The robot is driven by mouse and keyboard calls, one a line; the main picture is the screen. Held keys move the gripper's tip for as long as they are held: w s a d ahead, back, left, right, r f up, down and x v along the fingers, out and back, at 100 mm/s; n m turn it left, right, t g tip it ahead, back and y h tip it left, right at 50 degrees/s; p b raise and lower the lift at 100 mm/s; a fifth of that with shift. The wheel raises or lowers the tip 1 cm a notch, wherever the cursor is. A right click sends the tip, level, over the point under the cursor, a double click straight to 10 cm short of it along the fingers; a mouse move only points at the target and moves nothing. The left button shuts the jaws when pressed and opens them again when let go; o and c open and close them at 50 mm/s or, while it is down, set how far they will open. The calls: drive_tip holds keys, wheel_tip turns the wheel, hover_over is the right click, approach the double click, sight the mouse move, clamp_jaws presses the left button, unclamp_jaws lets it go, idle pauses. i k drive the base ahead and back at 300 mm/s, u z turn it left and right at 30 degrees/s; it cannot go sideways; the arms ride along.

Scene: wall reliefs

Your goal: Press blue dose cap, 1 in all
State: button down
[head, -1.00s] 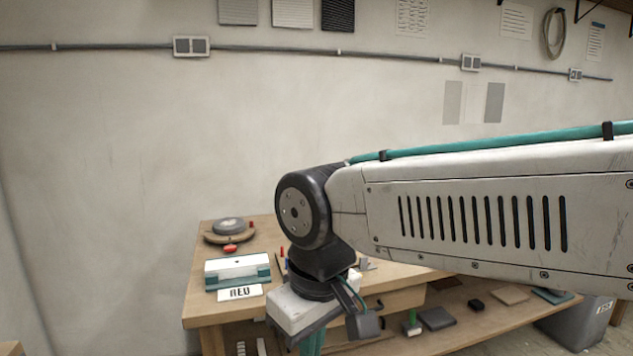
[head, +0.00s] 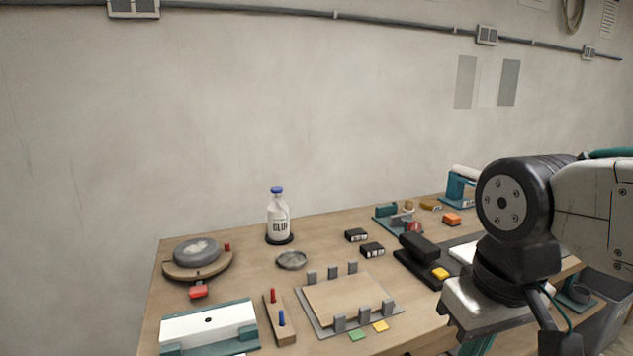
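The blue dose cap (head: 277,190) sits on top of a white bottle labelled GLUE (head: 279,217). The bottle stands upright on a dark round base near the back of the wooden table, close to the wall. Nothing touches the cap. My arm is at the right of the head view, well to the right of the bottle and nearer the camera.
Around the bottle are a round turntable (head: 197,274), a grey dish (head: 292,260), black boxes (head: 372,250) and a clamped board (head: 345,299). A peg block (head: 279,318) and a white-and-teal fixture (head: 209,326) lie in front. Air above the bottle is clear.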

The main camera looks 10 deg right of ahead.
sight(276, 189)
drive_tip(key=i, duration=0.85)
drive_tip(key=u, duration=0.3)
